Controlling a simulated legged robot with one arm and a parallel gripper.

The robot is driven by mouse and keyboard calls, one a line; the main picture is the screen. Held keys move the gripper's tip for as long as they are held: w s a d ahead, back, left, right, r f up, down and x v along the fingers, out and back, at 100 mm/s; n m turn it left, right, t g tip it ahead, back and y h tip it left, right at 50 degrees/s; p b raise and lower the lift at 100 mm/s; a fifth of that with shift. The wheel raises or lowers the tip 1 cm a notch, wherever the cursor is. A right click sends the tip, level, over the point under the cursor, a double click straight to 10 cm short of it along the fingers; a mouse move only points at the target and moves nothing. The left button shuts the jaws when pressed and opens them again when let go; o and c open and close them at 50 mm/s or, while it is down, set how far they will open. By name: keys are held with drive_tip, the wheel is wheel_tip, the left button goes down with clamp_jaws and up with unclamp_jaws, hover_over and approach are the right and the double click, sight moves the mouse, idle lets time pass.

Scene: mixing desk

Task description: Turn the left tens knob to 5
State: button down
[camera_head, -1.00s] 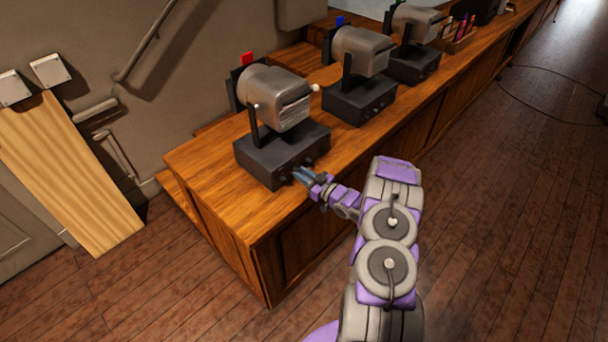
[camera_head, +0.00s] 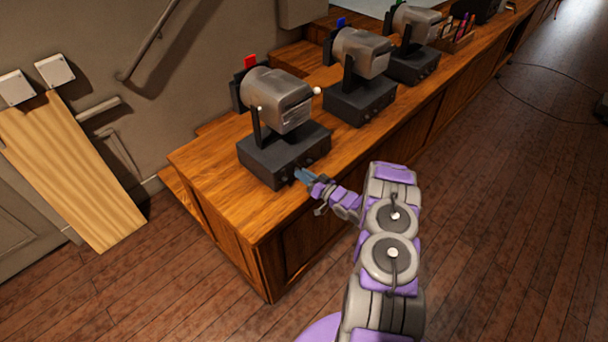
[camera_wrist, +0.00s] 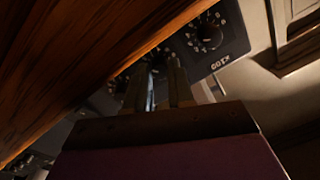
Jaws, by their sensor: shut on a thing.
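The nearest machine has a dark control box (camera_head: 270,166) with small dark knobs on its front face, under a grey drum. My gripper (camera_head: 301,175) is at that front face, its fingers shut on a knob that they mostly hide. In the wrist view the fingers (camera_wrist: 160,88) point up at the dark panel (camera_wrist: 230,52). A dark knob with a ring of white marks (camera_wrist: 208,38) shows free to the right of the fingers. The printing under it appears upside down. The held knob's setting cannot be read.
The box stands on a wooden counter (camera_head: 230,212). Two similar machines (camera_head: 360,100) stand behind it along the counter. The counter edge runs close to my gripper. Pale wooden boards (camera_head: 70,170) lean at the left wall. The floor at the right is clear except for a cable.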

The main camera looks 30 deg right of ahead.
drive_tip(key=shift+w+d+r, duration=0.1)
drive_tip(key=shift+d+r, duration=0.05)
drive_tip(key=c, duration=1)
unclamp_jaws()
drive_tip(key=v, duration=0.5)
drive_tip(key=p+v, duration=0.1)
drive_tip(key=v, duration=0.5)
drive_tip(key=p+v, duration=0.1)
drive_tip(key=v, duration=0.5)
drive_tip(key=shift+d+f, duration=0.15)
drive_tip(key=shift+f, duration=0.2)
